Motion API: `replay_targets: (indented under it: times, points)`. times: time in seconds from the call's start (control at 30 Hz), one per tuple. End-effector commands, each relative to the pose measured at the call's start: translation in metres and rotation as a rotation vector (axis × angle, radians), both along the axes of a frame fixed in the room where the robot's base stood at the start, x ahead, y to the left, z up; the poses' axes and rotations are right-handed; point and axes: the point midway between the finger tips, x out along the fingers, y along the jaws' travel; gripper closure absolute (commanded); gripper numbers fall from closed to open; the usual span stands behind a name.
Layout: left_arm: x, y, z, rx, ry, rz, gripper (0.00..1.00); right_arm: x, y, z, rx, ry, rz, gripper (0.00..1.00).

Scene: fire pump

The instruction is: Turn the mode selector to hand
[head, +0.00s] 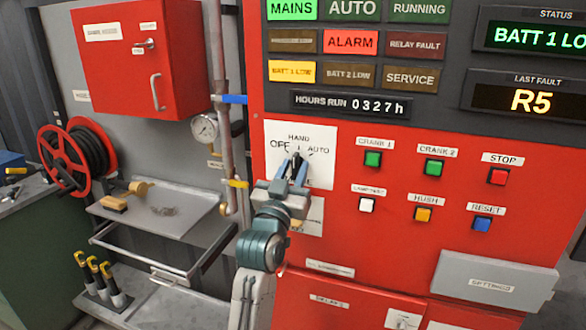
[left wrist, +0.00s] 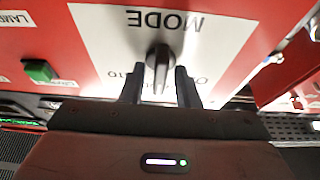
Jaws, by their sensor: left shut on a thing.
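The mode selector, a small black knob (head: 297,158), sits on a white plate (head: 275,136) marked OFF, HAND and AUTO on the red panel. My left gripper (head: 296,172) reaches it from below, with its two fingers on either side and shut on the knob. In the left wrist view the picture is upside down; the knob (left wrist: 159,58) stands between the fingertips of my left gripper (left wrist: 160,84). The knob looks about upright, its narrow end toward the HAND side. The fingers partly cover the labels there. My right gripper is out of view.
Push buttons, including a green one (head: 373,158) and the red STOP button (head: 498,176), lie right of the selector. Indicator lamps and the hours display (head: 350,105) are above. A pipe with a gauge (head: 205,127), a hose reel (head: 77,156) and a shelf (head: 165,200) are left.

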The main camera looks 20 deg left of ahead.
Motion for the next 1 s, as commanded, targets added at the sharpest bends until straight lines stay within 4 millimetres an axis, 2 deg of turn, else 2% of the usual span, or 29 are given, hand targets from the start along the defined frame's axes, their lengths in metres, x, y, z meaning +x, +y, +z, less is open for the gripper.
replay_targets:
  times: [0.37,0.4,0.77,0.87,1.0]
  points:
    - [-0.001,0.000,0.003,-0.003,-0.006,0.001,0.94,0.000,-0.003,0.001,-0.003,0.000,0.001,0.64]
    - [-0.001,0.000,0.003,-0.003,-0.006,0.001,0.66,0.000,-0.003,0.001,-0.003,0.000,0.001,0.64]
    - [-0.006,0.000,-0.004,-0.002,-0.002,0.000,0.66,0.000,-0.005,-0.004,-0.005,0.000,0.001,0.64]
    - [-0.019,0.001,-0.011,-0.004,-0.003,0.001,0.66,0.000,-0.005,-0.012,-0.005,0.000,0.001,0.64]
    - [-0.046,0.002,-0.023,-0.004,-0.004,0.002,0.66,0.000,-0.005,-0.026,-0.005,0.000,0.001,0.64]
